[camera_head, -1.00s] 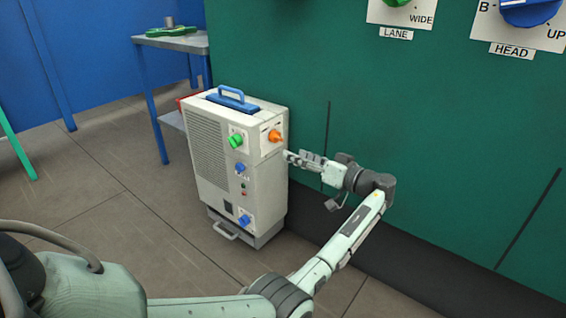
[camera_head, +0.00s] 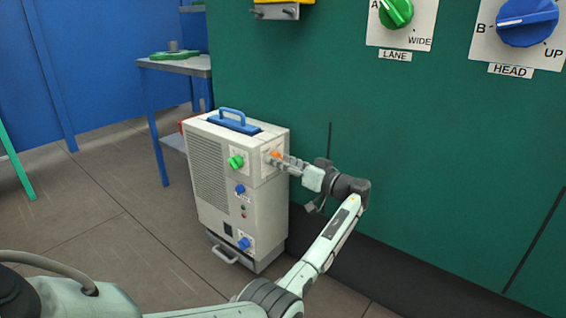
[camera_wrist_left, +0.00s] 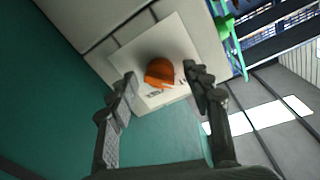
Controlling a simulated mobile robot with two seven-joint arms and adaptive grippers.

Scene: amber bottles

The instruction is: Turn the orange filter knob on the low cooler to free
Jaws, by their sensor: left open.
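In the left wrist view the orange knob (camera_wrist_left: 160,72) sits on a white plate with small markings, too blurred to read. My left gripper (camera_wrist_left: 160,88) is open there, one finger on each side of the knob, with gaps visible between fingers and knob. My right gripper is not in view.
A green knob (camera_head: 236,162) and blue knobs (camera_head: 244,243) are on the same cooler front. The green wall (camera_head: 420,170) stands close on the right. A grey table (camera_head: 180,65) stands behind left. Floor at left is open.

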